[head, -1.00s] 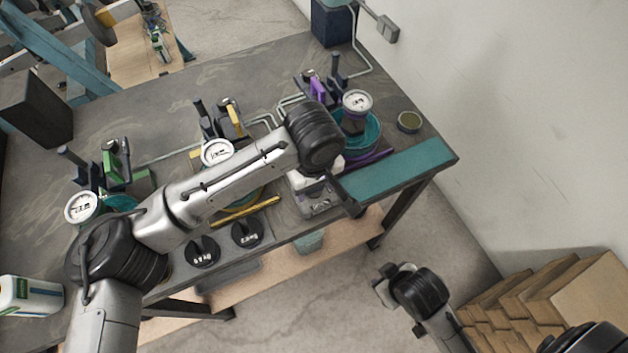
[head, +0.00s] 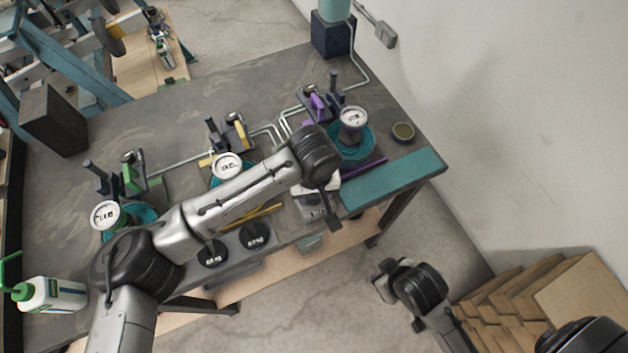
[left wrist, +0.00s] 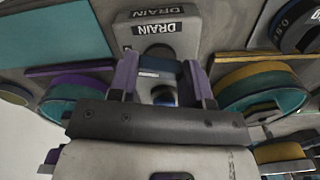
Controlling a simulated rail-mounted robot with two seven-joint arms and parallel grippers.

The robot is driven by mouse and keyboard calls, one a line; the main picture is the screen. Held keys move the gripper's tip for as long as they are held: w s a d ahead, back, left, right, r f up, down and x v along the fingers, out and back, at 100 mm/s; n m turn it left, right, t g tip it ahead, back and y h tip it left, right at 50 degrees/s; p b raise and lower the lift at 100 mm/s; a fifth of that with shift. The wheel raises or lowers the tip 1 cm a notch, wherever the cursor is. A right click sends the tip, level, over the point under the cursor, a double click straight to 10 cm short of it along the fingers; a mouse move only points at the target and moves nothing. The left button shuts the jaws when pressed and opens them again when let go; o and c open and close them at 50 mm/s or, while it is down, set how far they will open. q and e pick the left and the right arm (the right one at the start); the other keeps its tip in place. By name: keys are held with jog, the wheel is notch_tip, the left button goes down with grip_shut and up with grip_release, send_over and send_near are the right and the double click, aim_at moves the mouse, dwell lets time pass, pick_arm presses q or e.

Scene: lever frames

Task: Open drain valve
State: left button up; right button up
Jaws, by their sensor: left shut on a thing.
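The drain valve is a grey block lettered DRAIN (left wrist: 185,38) at the top centre of the left wrist view. In the head view its grey body (head: 314,212) shows at the bench's front edge, partly hidden under my left arm. My left gripper (left wrist: 163,82) is over the valve, with one finger on each side of a small dark blue handle (left wrist: 160,67), and is shut on it. The head view shows this gripper (head: 318,190) largely from above, so the grip is hidden there. My right gripper (head: 384,282) hangs in front of the bench, away from the valve; its finger opening is unclear.
Gauges (head: 352,118) with teal bases and green, yellow and purple levers stand along the bench (head: 80,235). Black round weights (head: 255,235) lie near the front edge. A white bottle (head: 50,294) is at left. Boxes (head: 540,285) are stacked at lower right.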

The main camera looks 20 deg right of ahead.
pick_arm(q)
jog(key=m+p, duration=0.2)
jog(key=p, duration=0.1)
jog(key=m+p, duration=0.4)
jog(key=p, duration=0.1)
jog(key=shift+r+p, duration=0.3)
jog(key=shift+p, duration=0.05)
jog(key=m+p, duration=0.3)
jog(key=m, duration=0.1)
jog(key=shift+f, duration=0.15)
jog(key=shift+m+p, duration=0.5)
jog(key=shift+m, duration=0.3)
jog(key=shift+f, duration=0.1)
jog(key=o, duration=0.7)
jog(key=shift+o, duration=1.1)
